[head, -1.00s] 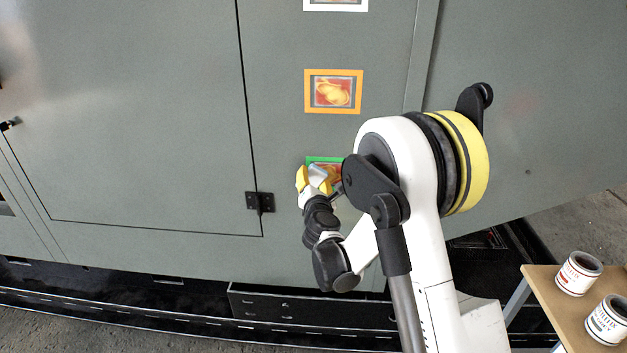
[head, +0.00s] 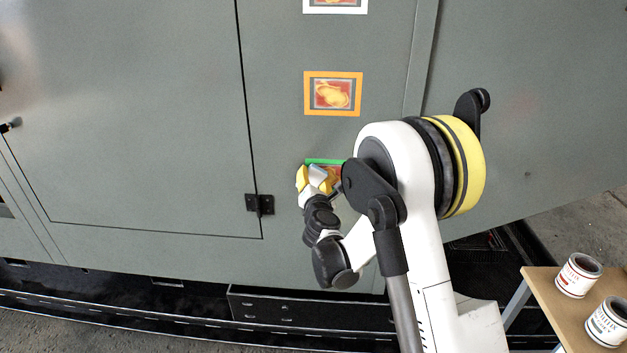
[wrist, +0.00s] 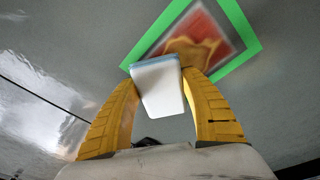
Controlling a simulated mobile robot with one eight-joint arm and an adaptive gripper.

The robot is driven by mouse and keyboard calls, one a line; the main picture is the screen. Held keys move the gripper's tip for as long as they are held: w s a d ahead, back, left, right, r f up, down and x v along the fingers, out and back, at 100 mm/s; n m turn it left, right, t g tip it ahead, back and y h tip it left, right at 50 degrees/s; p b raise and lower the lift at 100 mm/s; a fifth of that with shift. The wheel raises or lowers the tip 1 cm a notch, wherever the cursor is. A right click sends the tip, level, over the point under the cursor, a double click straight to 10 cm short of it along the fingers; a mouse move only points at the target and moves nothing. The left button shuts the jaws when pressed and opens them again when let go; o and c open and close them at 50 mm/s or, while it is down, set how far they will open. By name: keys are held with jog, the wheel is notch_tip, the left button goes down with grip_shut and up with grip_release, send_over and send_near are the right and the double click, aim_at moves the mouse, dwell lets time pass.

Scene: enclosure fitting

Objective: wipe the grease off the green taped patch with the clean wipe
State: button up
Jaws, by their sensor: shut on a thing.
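The green taped patch (wrist: 243,32) is on the grey panel, with a red and yellow-brown smear inside its green border. In the head view the patch (head: 322,161) is mostly hidden behind my gripper and arm; its top green edge shows. My gripper (wrist: 160,85) has yellow fingers and is shut on the wipe (wrist: 160,84), a white pad with a blue edge. In the head view my gripper (head: 317,180) and the wipe (head: 318,172) are in front of the patch. The wipe's blue edge overlaps the patch's lower left side; I cannot tell whether it touches the panel.
An orange-framed patch (head: 352,76) with a similar smear is above, and a white-framed one (head: 335,4) is above that. A black hinge (head: 260,204) is left of my gripper. Two cans, (head: 578,276) and (head: 608,322), stand on a wooden table (head: 540,290) at lower right.

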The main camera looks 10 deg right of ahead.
aim_at(325, 179)
jog(key=shift+w+d, duration=0.1)
jog(key=shift+w, duration=0.15)
jog(key=shift+s+d, duration=0.35)
jog(key=shift+d, duration=0.45)
jog(key=shift+s+d, duration=0.3)
jog(key=shift+d, duration=0.5)
jog(key=s+d, duration=0.1)
jog(key=d, duration=0.5)
jog(key=shift+s+d, duration=0.2)
jog(key=shift+s, duration=0.15)
jog(key=shift+a, duration=0.1)
jog(key=shift+w+a, duration=0.5)
jog(key=shift+a, duration=1.1)
jog(key=shift+w+a, duration=0.5)
jog(key=shift+a, duration=1.05)
jog(key=shift+w+a, duration=0.5)
jog(key=shift+a, duration=1.1)
jog(key=shift+s+a, duration=0.3)
jog(key=shift+s, duration=0.65)
jog(key=shift+s+a, duration=0.3)
jog(key=shift+s, duration=0.7)
jog(key=shift+s+a, duration=0.3)
jog(key=shift+s, duration=0.65)
